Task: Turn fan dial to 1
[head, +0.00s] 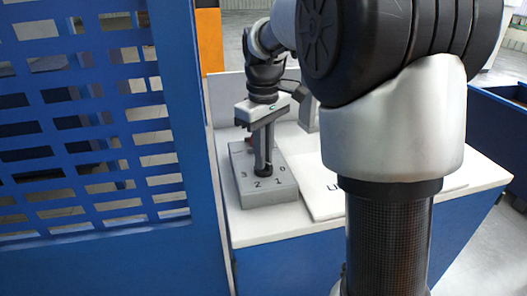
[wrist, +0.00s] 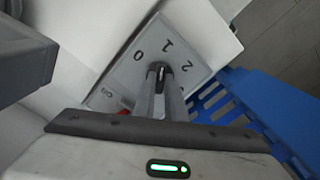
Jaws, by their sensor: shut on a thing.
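The fan dial box (head: 262,202) is a grey block on the white worktop. In the wrist view the box face (wrist: 185,45) shows 0, 1 and 2 around a small dark dial knob (wrist: 159,69). My gripper (head: 264,171) points down over the box. In the wrist view my gripper (wrist: 161,75) has its fingertips shut on the knob. The fingers partly cover the knob, and I cannot tell which number it points to.
A blue slotted panel (head: 95,120) stands close on the left. A white board (head: 318,205) with partly hidden lettering lies right of the box. The worktop (head: 265,228) is clear in front of it. A small red part (wrist: 126,102) shows beside the fingers.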

